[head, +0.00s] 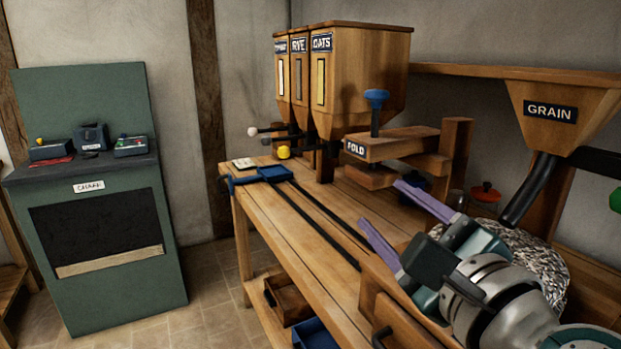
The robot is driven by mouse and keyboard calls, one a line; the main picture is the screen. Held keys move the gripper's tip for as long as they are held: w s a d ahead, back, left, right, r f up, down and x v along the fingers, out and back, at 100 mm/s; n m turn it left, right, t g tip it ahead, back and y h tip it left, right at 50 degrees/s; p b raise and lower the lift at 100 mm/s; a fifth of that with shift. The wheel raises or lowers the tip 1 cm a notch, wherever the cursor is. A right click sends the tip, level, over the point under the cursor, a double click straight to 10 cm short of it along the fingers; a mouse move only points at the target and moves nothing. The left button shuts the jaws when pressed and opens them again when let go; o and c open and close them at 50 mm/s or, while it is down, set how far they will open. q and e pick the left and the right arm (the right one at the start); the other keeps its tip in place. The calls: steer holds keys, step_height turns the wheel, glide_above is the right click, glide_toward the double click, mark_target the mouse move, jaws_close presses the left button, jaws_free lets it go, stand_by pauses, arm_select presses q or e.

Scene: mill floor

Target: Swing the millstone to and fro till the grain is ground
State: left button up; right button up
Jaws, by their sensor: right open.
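A speckled grey round stone (541,262), which looks like the millstone, sits at the right under the dark spout of the wooden GRAIN hopper (570,98). My right arm and gripper body cover much of its near side; no handle on it shows clearly. My right gripper (380,203) is open, its two purple fingers apart over the wooden bench (305,235), pointing up and left. Nothing is seen between them. The fingers are left of the stone and in front of the FOLD clamp (385,146). Whether there is grain or flour is hidden. My left gripper is out of view.
Labelled bins, including RYE (299,45) and OATS (360,75), stand at the back of the bench. A blue slider (275,174) sits on dark rails. A red-knobbed lid (486,192) is behind my gripper. A green CHAFF cabinet (95,190) stands left, across open floor.

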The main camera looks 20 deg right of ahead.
steer(key=d+m+h, duration=0.4)
steer(key=m, duration=0.3)
steer(key=m+g+h, duration=0.4)
steer(key=m+h, duration=0.1)
steer(key=m, duration=0.3)
glide_toward(451, 196)
steer(key=w+d+f, duration=0.1)
steer(key=w+d, duration=0.1)
steer(key=shift+w+d+f, duration=0.25)
steer(key=shift+d+f, duration=0.25)
steer(key=shift+d, duration=0.2)
steer(key=b+x, duration=0.1)
steer(key=x, duration=0.8)
steer(key=shift+w+d, duration=0.15)
steer(key=shift+w, duration=0.2)
jaws_close()
